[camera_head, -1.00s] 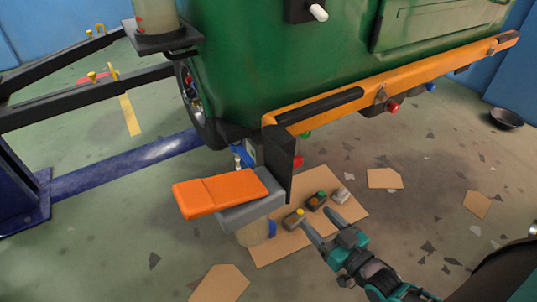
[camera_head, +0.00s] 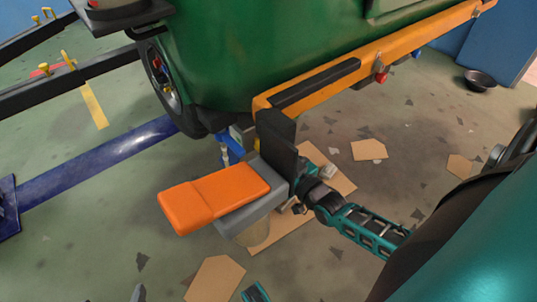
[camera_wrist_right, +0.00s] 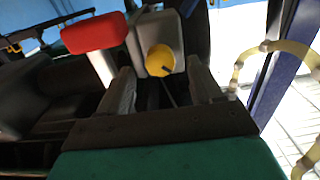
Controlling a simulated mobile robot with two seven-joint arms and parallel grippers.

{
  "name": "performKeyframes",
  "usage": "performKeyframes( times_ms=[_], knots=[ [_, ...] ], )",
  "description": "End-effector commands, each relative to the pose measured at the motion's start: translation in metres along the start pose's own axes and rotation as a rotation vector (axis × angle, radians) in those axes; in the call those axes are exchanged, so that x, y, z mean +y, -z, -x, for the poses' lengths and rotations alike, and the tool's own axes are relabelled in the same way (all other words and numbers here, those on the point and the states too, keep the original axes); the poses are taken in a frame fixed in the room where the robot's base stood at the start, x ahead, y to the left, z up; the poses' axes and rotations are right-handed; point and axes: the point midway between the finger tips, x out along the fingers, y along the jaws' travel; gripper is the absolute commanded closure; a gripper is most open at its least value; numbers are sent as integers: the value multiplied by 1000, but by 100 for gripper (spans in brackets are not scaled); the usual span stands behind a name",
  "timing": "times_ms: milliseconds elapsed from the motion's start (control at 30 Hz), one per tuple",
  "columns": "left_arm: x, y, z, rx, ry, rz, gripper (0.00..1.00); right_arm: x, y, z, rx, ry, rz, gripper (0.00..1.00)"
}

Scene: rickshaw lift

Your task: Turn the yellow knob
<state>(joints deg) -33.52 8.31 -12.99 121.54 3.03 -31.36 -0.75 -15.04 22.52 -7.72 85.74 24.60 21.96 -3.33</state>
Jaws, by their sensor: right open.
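The yellow knob (camera_wrist_right: 160,60) shows in the right wrist view on the face of a grey housing (camera_wrist_right: 150,35). My right gripper (camera_wrist_right: 161,76) is open, with one finger to each side of the knob in that view. I cannot tell whether the fingers touch it. In the head view my right arm reaches in from the right to beside the grey block under the orange pad. The knob and my right fingertips are hidden there. A grey tip and a teal piece at the bottom edge may be parts of my left gripper, but its jaws do not show.
An orange pad (camera_head: 215,195) and an upright black panel (camera_head: 277,140) stand close to my right wrist, below the green vehicle body (camera_head: 270,50) and its orange beam (camera_head: 420,50). Cardboard pieces (camera_head: 215,280) lie on the floor. A red rounded block (camera_wrist_right: 95,33) is near the knob.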

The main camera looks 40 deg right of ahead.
Motion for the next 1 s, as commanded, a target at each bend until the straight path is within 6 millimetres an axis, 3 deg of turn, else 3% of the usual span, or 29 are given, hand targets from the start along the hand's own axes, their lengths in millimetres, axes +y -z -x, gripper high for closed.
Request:
performKeyframes(
  times_ms=[200,533,1000],
  knots=[
    [4,3,-3,12,-8,3,0,0,-1,-21,-1,1,1,35],
    [4,3,-3,8,-9,3,0,0,0,-24,-2,1,1,35],
    [1,3,-4,12,-3,2,0,0,0,-24,-2,1,0,80]
  ],
)
